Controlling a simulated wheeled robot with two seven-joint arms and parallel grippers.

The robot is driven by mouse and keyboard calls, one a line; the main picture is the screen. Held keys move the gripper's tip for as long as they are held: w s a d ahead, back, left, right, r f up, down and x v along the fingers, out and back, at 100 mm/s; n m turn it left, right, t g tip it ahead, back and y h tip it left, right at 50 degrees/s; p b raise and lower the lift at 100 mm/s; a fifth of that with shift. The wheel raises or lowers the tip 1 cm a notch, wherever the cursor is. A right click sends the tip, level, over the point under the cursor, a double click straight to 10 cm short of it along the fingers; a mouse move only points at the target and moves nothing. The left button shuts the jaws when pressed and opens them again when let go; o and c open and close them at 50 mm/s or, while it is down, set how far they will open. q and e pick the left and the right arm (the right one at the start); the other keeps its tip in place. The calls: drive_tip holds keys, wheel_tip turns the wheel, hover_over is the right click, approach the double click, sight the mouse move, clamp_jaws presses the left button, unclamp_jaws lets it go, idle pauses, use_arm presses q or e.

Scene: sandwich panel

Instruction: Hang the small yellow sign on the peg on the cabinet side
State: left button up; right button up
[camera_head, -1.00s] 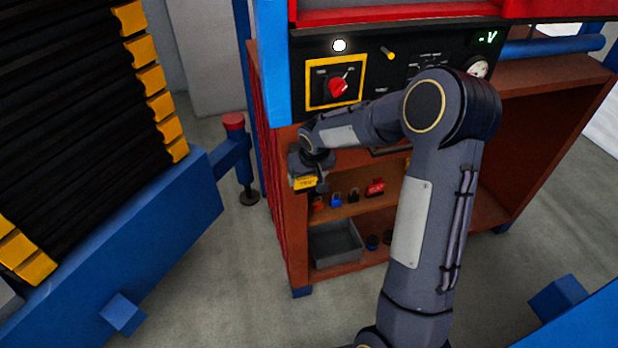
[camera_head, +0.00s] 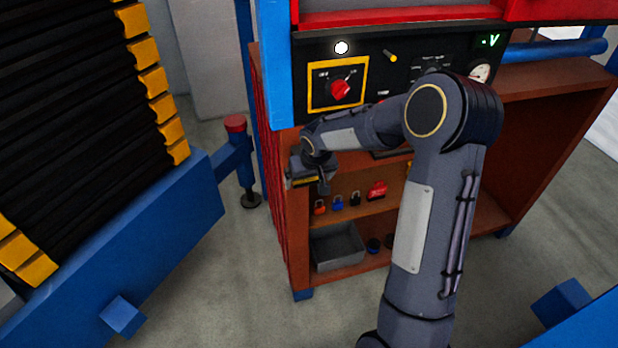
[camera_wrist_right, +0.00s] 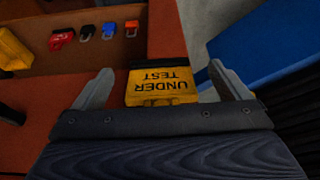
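The small yellow sign, reading "UNDER TEST", shows upside down in the right wrist view (camera_wrist_right: 160,85). It sits between the spread fingers of my right gripper (camera_wrist_right: 160,70), with a gap on each side. In the head view a thin yellow part of the sign (camera_head: 305,181) shows at the gripper (camera_head: 309,184), by the left front edge of the brown cabinet (camera_head: 298,240). The peg cannot be made out, so I cannot tell whether the sign rests on it. My left gripper is not in view.
Small padlocks (camera_head: 338,202) and a red item (camera_head: 376,190) stand on a cabinet shelf, above a grey bin (camera_head: 338,247). A control panel with a red knob (camera_head: 341,89) is above. A blue frame with black stacks (camera_head: 160,235) stands left, across open floor.

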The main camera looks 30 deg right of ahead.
drive_tip(key=shift+r, duration=0.1)
drive_tip(key=b+v, duration=0.1)
drive_tip(key=v, duration=0.6)
drive_tip(key=shift+r, duration=0.35)
drive_tip(key=s+a+r+y, duration=0.1)
drive_tip(key=s+a+r, duration=0.15)
drive_tip(key=s, duration=0.55)
drive_tip(key=s+a+r+y, duration=0.1)
drive_tip(key=s+a+r, duration=0.15)
drive_tip(key=s, duration=0.45)
drive_tip(key=s+a+f+y, duration=0.1)
drive_tip(key=s+a, duration=0.2)
drive_tip(key=s, duration=0.3)
drive_tip(key=s+a+t+y, duration=0.1)
drive_tip(key=s+a, duration=0.2)
drive_tip(key=s, duration=0.3)
drive_tip(key=shift+s+a+f+n+y, duration=0.15)
drive_tip(key=shift+s+f+n+y, duration=0.15)
drive_tip(key=shift+s+f+n, duration=0.1)
drive_tip(key=shift+r, duration=0.1)
